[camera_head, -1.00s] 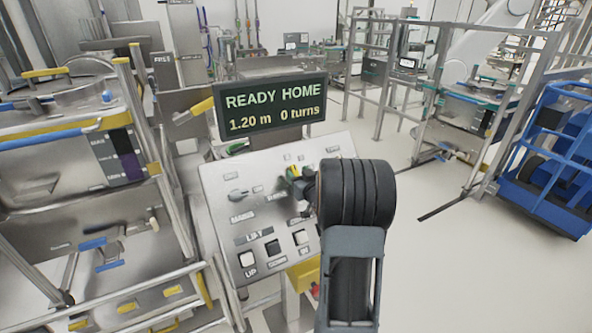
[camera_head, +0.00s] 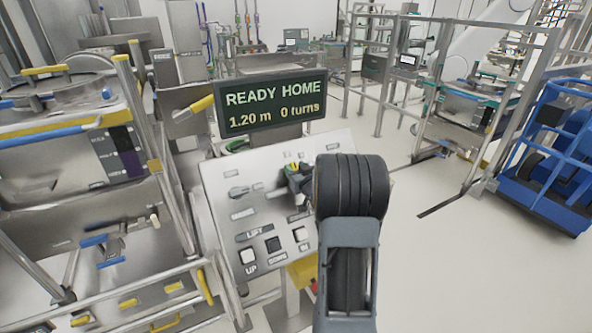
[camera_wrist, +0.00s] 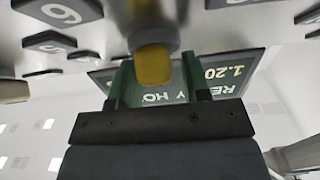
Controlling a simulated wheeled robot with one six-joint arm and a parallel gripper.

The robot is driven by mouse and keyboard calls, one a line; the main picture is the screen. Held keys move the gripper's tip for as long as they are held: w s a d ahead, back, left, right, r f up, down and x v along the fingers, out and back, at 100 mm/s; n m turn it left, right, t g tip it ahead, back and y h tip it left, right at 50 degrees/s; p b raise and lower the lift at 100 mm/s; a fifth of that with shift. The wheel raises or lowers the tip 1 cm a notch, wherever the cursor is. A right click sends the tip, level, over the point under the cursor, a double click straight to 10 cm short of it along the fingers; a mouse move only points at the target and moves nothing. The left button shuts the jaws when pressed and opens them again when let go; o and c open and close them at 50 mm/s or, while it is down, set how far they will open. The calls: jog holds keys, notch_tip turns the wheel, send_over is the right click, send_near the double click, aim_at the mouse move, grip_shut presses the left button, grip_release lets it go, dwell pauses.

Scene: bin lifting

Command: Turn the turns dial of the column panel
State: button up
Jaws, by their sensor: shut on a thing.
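The column panel (camera_head: 222,178) is a sloping grey plate with labels, a selector knob and a row of push buttons. The screen (camera_head: 270,104) above it reads READY HOME, 1.20 m, 0 turns. My gripper (camera_head: 297,174) is at the panel's upper middle, partly hidden by my dark wrist. In the wrist view, its green fingers stand on either side of a grey knob with a yellow end (camera_wrist: 154,66). I take this to be the turns dial, and the gripper is shut on it. The head view hides most of the dial.
The selector knob (camera_head: 238,192) is left of my gripper. The buttons (camera_head: 273,245) are below it. A steel frame with a yellow-edged vessel (camera_head: 65,125) stands close on the left. A blue cart (camera_head: 550,160) stands far right. The floor between is clear.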

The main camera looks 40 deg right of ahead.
jog(key=shift+f, duration=0.1)
jog(key=m+h+b, duration=0.1)
jog(key=m+b, duration=0.1)
jog(key=m+h+b, duration=0.2)
jog(key=shift+f+g, duration=0.2)
jog(key=shift+g, duration=0.2)
jog(key=m+g+h+b, duration=0.1)
jog(key=m+b, duration=0.1)
jog(key=m, duration=0.1)
jog(key=m+g+h+b, duration=0.1)
jog(key=m+h+b, duration=0.1)
jog(key=m, duration=0.1)
jog(key=shift+s+d+g, duration=0.1)
jog(key=shift+d+g, duration=0.1)
jog(key=shift+g, duration=0.1)
jog(key=shift+m, duration=0.4)
jog(key=o, duration=0.6)
jog(key=shift+r, duration=0.1)
jog(key=b+v, duration=0.2)
jog(key=v, duration=1.2)
jog(key=shift+a+r, duration=0.1)
jog(key=shift+a, duration=0.05)
